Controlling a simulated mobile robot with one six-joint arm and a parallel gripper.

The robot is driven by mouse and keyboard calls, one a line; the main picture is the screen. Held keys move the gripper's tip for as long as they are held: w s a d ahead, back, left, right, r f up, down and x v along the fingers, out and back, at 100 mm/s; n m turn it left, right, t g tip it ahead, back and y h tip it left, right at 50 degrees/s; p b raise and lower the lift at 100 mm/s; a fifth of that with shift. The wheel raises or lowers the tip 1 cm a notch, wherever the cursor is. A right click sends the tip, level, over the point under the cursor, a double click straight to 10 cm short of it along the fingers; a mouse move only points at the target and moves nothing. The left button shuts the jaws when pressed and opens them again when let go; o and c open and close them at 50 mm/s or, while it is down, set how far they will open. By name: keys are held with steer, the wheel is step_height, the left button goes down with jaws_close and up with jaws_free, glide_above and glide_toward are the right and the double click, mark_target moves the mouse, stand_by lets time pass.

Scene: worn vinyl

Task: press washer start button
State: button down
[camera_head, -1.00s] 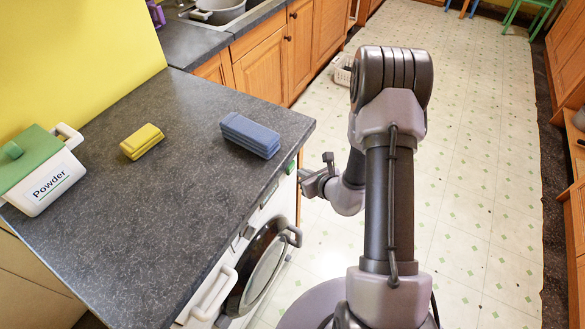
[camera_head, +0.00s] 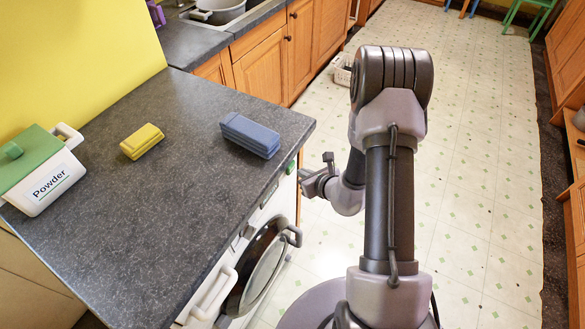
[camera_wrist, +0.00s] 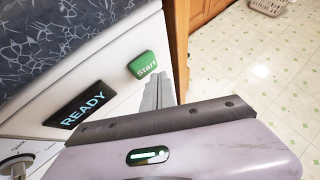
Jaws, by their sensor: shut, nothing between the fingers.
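The washer (camera_head: 262,225) stands under the dark worktop, with its round door on the front. A bit of green shows at the panel's end in the head view (camera_head: 291,167). The display (camera_wrist: 84,107) reads "READY". My gripper (camera_head: 306,176) is shut and empty, just in front of the panel. In the wrist view its grey fingers (camera_wrist: 158,88) point at the panel just below and right of the button. I cannot tell whether they touch the panel.
On the worktop (camera_head: 170,220) are a powder box (camera_head: 45,185), a yellow block (camera_head: 142,141) and a blue block (camera_head: 249,136). The washer's open-looking door handle (camera_head: 293,236) sticks out below my gripper. A dial (camera_wrist: 15,168) is left of the display.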

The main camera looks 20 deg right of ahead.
stand_by(0.8)
steer(key=shift+w+a, duration=0.25)
steer(key=shift+w, duration=0.1)
steer(key=shift+w+a, duration=0.2)
steer(key=shift+w, duration=0.05)
stand_by(0.5)
steer(key=shift+s+d, duration=0.5)
steer(key=shift+s, duration=0.1)
steer(key=s+d, duration=0.1)
steer(key=s, duration=0.1)
steer(key=s+d, duration=0.2)
steer(key=shift+b, duration=0.35)
stand_by(0.8)
